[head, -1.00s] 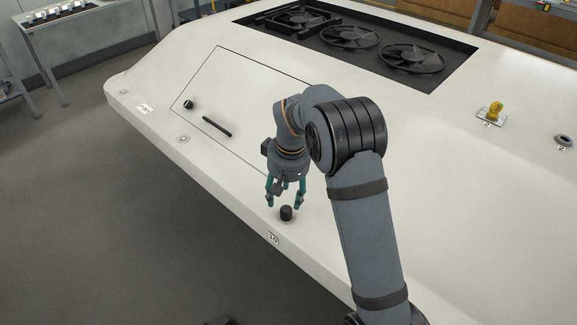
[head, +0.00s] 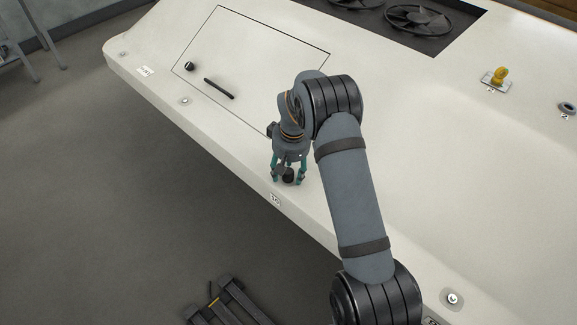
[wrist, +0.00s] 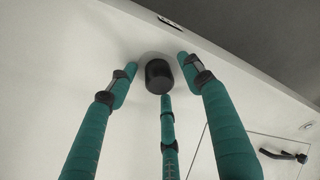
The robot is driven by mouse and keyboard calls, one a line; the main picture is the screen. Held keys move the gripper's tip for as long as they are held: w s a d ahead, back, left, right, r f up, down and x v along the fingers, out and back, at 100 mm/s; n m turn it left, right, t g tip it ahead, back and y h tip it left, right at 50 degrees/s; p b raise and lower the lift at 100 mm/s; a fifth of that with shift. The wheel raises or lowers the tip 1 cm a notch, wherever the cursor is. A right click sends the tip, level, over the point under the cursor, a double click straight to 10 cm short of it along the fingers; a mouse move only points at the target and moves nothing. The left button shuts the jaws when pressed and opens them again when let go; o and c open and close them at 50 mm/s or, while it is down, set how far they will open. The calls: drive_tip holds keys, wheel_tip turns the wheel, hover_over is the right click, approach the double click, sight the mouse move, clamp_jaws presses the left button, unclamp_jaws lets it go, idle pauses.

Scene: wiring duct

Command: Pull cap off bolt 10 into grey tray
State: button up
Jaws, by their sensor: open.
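The black cap (head: 288,174) stands on the white panel near its front edge, just above the label reading 10 (head: 275,199). In the wrist view the cap (wrist: 159,76) is a dark cylinder on a round grey base. My gripper (head: 288,178) has three teal fingers and points down at the cap. In the wrist view the open fingers (wrist: 158,82) are spread around the cap, one at each side and one below it in the picture. I see no clear contact. The bolt is hidden under the cap. No grey tray shows clearly.
A hatch with a black handle (head: 219,88) and a black knob (head: 189,66) lies to the left. Fans (head: 418,20) sit in a recess at the back. A yellow fitting (head: 500,76) stands at the right. A dark slatted frame (head: 228,303) is on the floor below.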

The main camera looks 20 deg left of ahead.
sight(288, 170)
drive_tip(key=c, duration=0.3)
drive_tip(key=shift+a, duration=0.1)
drive_tip(key=c, duration=0.9)
drive_tip(key=o, duration=0.5)
drive_tip(key=shift+r, duration=0.1)
drive_tip(key=c, duration=0.4)
drive_tip(key=shift+r, duration=0.1)
drive_tip(key=shift+r+p, duration=1.5)
drive_tip(key=shift+r, duration=0.65)
